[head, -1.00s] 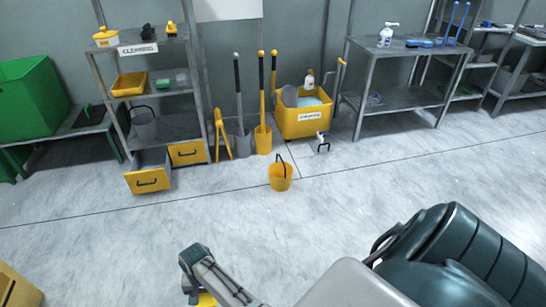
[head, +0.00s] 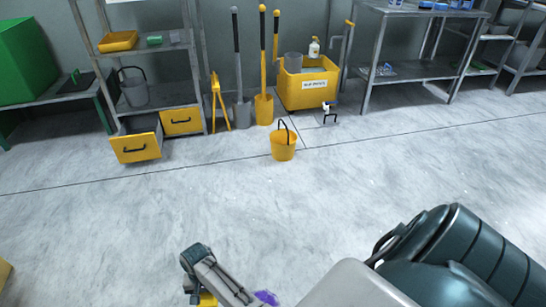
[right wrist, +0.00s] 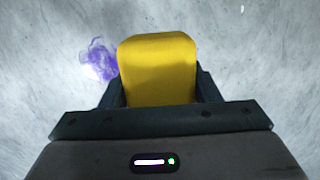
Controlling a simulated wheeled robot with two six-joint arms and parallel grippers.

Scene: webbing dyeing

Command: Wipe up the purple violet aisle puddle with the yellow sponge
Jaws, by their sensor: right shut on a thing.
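The yellow sponge (right wrist: 160,70) is clamped between the fingers of my right gripper (right wrist: 160,92) in the right wrist view. A small yellow part of the sponge (head: 207,299) also shows at the bottom of the head view, below my right wrist. In the head view the puddle (head: 266,297) shows at the bottom edge, partly hidden by my right arm. My left gripper is not in view.
A yellow bucket (head: 283,146) stands on the open floor ahead. Behind it are a yellow bin (head: 305,92), upright tools and a grey shelf with yellow drawers (head: 137,147). A metal table (head: 410,70) stands at the back right. The middle floor is clear.

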